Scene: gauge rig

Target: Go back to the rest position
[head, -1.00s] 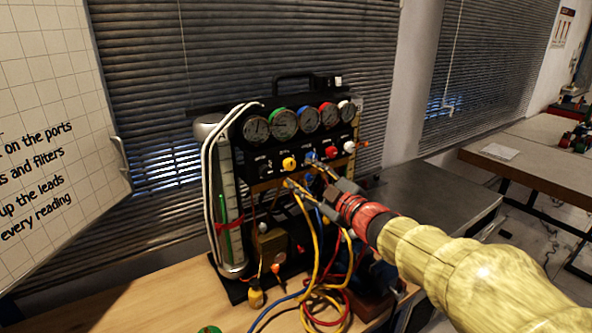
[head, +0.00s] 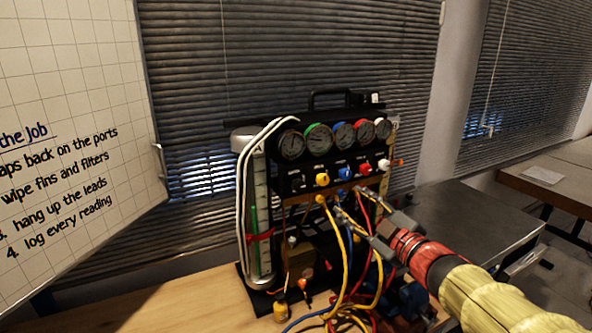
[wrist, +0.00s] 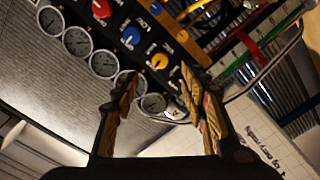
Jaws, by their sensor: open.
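My gripper (head: 352,222) is open and empty in the head view, at the end of my red and yellow arm. It is in front of the gauge rig (head: 312,189), below its row of coloured knobs, close to the hoses. In the wrist view the two fingers of my gripper (wrist: 160,95) stand apart with nothing held between them. The rig's gauges and its red, blue and yellow knobs (wrist: 159,61) show beyond the fingers. Whether the fingers touch any hose cannot be told.
Yellow, red and blue hoses (head: 345,285) hang and coil in front of the rig on the wooden bench (head: 180,300). A dark table (head: 460,225) is behind my arm at right. The bench's left part is clear.

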